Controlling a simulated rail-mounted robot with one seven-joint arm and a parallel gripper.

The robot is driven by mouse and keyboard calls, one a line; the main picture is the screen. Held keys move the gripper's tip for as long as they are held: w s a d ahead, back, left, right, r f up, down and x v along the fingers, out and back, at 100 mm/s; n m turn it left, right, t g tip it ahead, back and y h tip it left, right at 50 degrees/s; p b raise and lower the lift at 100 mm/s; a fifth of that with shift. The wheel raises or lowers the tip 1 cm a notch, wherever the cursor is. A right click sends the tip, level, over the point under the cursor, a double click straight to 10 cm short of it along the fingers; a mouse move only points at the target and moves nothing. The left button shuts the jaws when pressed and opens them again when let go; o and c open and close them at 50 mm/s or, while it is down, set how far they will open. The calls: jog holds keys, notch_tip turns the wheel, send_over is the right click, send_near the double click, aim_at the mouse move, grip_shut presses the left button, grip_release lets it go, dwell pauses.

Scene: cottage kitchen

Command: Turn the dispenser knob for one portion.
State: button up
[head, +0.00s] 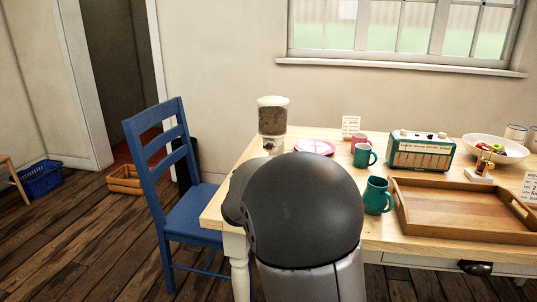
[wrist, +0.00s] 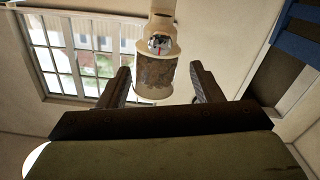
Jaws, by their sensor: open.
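The dispenser (head: 272,117) stands at the table's far left corner, with a clear hopper of brown contents, a white lid and a pale base. In the wrist view the dispenser (wrist: 154,76) appears upside down, ahead of my gripper. Its round shiny knob (wrist: 159,43) with a red mark faces me. My gripper (wrist: 159,70) is open and empty, its two fingers wide apart, with the dispenser showing between them. The knob looks beyond the fingertips; I see no contact. In the head view my own arm hides the gripper.
A pink plate (head: 315,147) lies right of the dispenser. Green mugs (head: 378,195), a radio (head: 420,151), a fruit bowl (head: 497,149) and a wooden tray (head: 460,208) stand farther right on the table (head: 218,205). A blue chair (head: 190,215) stands at the table's left.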

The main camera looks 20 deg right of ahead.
aim_at(269, 148)
jog(key=b+x, duration=0.1)
jog(key=x, duration=0.9)
jog(key=shift+w+d, duration=0.15)
jog(key=c, duration=1)
